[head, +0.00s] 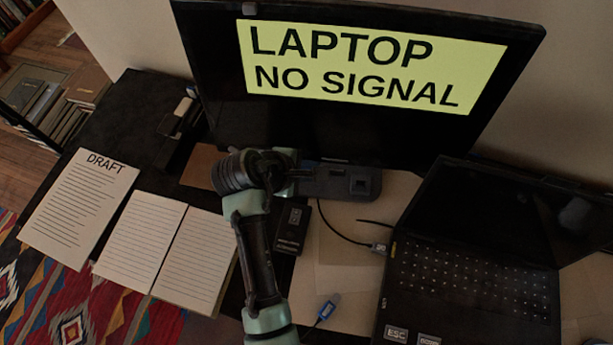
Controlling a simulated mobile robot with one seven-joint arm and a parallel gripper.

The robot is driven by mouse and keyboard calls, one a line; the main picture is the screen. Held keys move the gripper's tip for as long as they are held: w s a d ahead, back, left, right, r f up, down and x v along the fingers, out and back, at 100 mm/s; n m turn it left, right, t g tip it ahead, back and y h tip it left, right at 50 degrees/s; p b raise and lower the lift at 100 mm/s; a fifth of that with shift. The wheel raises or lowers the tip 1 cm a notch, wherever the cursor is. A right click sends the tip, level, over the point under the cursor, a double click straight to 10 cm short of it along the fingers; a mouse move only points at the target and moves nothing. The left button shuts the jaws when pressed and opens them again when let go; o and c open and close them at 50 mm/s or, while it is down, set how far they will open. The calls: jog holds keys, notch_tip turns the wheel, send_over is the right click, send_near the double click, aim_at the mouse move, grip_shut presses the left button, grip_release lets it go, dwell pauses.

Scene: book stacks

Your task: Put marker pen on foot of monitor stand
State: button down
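The monitor (335,130) stands at the back, showing a yellow "LAPTOP NO SIGNAL" panel. The dark foot of its stand (338,182) lies flat below it, with small square recesses on top. My arm rises from the bottom and bends at the foot's left end. My gripper (290,172) is there, mostly hidden behind my arm's joint; its fingers cannot be made out. A small blue patch (309,164) shows beside it at the foot's back edge; I cannot tell whether it is part of a marker pen. No marker pen is clearly seen.
An open laptop (460,280) stands at right. A black box-like device (294,229) with a cable lies in front of the foot. A blue-ended connector (326,311) lies near the front. An open lined notebook (168,248) and a DRAFT sheet (78,205) lie at left.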

aim_at(317, 185)
jog(key=shift+f+b, duration=0.3)
jog(key=shift+f, duration=2.8)
jog(key=shift+f, duration=0.15)
jog(key=c, duration=0.9)
grip_release()
jog(key=shift+s, duration=0.1)
jog(key=shift+f, duration=0.1)
jog(key=shift+s+f, duration=0.1)
jog(key=shift+s, duration=0.05)
jog(key=shift+d, duration=0.1)
jog(key=v, duration=0.4)
jog(key=p+v, duration=0.1)
jog(key=v, duration=0.7)
jog(key=shift+r, duration=0.35)
